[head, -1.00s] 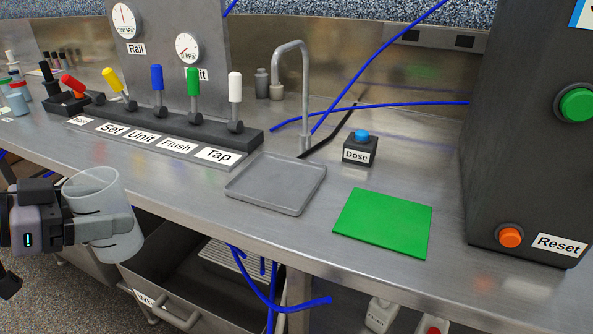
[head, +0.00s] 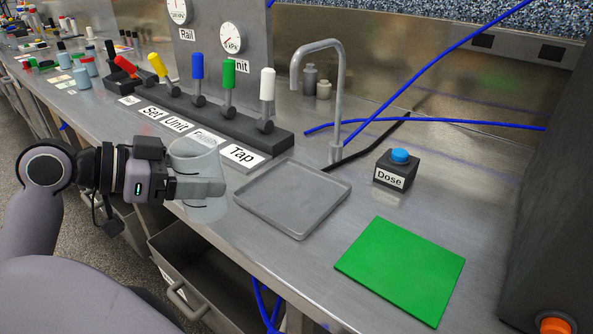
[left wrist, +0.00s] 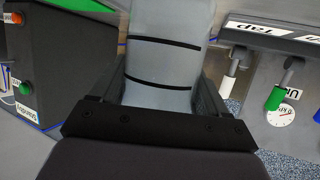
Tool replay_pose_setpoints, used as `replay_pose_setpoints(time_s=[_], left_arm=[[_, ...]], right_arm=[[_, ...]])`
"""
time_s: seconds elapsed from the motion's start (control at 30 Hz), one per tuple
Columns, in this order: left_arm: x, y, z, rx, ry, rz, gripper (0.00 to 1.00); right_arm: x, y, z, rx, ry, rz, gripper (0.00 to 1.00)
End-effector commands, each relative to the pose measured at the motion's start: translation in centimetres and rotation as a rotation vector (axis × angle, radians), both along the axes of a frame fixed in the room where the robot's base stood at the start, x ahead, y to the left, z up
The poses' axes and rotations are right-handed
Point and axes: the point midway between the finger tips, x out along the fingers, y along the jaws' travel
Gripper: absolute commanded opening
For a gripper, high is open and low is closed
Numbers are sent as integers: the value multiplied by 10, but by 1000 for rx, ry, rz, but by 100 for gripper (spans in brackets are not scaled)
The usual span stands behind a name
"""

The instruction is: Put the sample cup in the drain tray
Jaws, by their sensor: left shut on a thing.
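The sample cup (head: 196,150) is a clear, greyish cup with dark lines on its side. My left gripper (head: 205,184) is shut on it and holds it upright near the front edge of the bench, left of the drain tray. In the left wrist view the cup (left wrist: 165,60) fills the space between the fingers. The drain tray (head: 292,199) is a shallow grey square tray on the bench below the tap spout. It looks empty. The cup is apart from it. My right gripper is not in view.
The curved tap (head: 338,100) stands behind the tray. A Dose button block (head: 396,170) and a green mat (head: 402,268) are to the right. A row of coloured levers (head: 229,76) stands behind the cup. Blue tubing (head: 430,124) crosses the back. An open drawer is below.

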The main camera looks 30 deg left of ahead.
Motion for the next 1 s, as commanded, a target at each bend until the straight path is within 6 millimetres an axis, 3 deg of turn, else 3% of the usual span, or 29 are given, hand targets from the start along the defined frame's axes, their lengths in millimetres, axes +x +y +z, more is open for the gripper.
replay_pose_setpoints(time_s=[0.8, 1.0], left_arm=[[125, -64, 4, -3, -4, -1, 43], [141, -73, 1, -1, -2, 0, 43]], right_arm=[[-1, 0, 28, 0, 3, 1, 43], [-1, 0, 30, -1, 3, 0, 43]])
